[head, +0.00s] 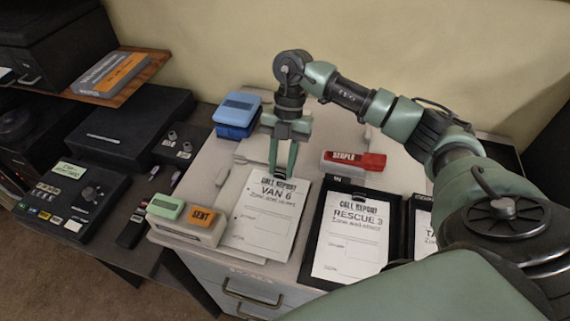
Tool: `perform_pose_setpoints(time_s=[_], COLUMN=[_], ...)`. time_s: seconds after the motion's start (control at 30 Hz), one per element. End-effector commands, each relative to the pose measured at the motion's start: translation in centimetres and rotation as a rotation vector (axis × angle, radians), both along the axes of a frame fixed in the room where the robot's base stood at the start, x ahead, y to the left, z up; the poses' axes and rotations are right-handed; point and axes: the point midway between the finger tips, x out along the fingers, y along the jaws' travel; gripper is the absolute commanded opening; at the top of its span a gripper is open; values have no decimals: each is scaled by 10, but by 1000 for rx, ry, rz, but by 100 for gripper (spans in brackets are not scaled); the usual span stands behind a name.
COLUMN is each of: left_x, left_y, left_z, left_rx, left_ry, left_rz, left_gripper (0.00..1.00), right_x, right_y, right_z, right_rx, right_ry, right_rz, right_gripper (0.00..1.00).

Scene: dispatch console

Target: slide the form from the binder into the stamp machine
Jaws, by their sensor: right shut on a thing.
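The form (262,222) is a white sheet headed "CALL REPORT VAN 6" on the light cabinet top, with small dark holes along its left edge. My right gripper (282,175) is shut on its top edge, fingers pointing down. The likely stamp machine (187,232) is a beige box with a green and an orange "SENT" block, close at the form's lower left. I cannot tell whether the form's edge is inside it. No binder is clearly identifiable. My left gripper is not in view.
A black tray (315,232) holding a "RESCUE 3" report stands right of the form, with another tray beyond. A red-and-white stapler (355,161) and a blue box (237,115) stand behind. Dark console units (75,196) fill the left.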

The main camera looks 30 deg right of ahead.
Motion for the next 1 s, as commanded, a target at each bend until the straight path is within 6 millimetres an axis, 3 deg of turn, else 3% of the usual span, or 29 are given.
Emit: perform_pose_setpoints(time_s=[1.0], left_x=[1], left_y=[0], left_z=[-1], left_rx=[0], left_ry=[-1], left_rz=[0], left_gripper=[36], right_x=[23], right_y=[20], right_z=[0], right_rx=[0], right_ry=[0], right_rz=[1], right_gripper=[0])
